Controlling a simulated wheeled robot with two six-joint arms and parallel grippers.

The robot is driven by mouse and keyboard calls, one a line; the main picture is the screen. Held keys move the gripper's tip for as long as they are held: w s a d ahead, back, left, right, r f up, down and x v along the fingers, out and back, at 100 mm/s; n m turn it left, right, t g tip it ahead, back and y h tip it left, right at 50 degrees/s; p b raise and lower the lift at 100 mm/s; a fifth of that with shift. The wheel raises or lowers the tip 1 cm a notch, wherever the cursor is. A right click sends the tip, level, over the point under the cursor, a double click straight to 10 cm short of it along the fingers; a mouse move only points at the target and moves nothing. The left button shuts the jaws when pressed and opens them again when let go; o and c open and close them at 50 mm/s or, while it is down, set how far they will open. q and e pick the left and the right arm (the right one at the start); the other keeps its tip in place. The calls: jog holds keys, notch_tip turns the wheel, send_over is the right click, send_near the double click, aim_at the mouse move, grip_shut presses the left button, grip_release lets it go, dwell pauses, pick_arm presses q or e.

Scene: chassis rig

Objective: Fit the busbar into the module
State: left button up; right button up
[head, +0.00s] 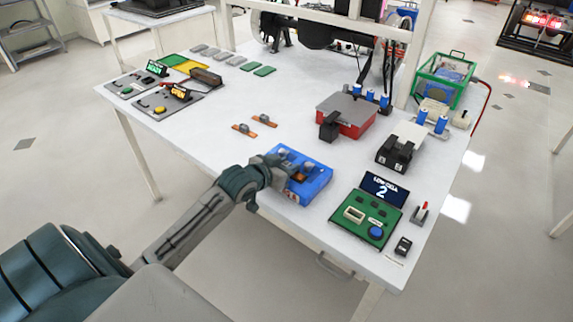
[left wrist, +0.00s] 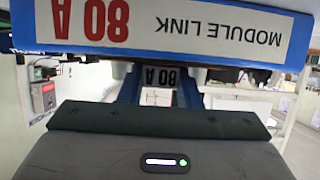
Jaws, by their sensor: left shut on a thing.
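The blue module (head: 317,184) sits near the table's front edge in the head view. Its white label, reading "MODULE LINK" and "80 A", shows upside down across the top of the left wrist view (left wrist: 190,35). My left gripper (head: 285,168) reaches over the module from the left and is shut on the busbar. A copper-coloured part (head: 300,177) shows at the module's top. My right gripper is not in view.
Two copper bars with grey grips (head: 244,131) (head: 264,120) lie behind the module. A red box with a grey lid (head: 346,115) stands behind it. A green panel with a "LOW CELL 2" display (head: 369,217) is to its right.

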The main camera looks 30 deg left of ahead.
pick_arm(q)
jog(key=o, duration=0.7)
jog(key=shift+o, duration=0.2)
jog(key=d+v, duration=0.1)
jog(key=v, duration=1.1)
jog(key=shift+a+p, duration=0.35)
jog(key=shift+a, duration=0.1)
jog(key=shift+r, duration=0.1)
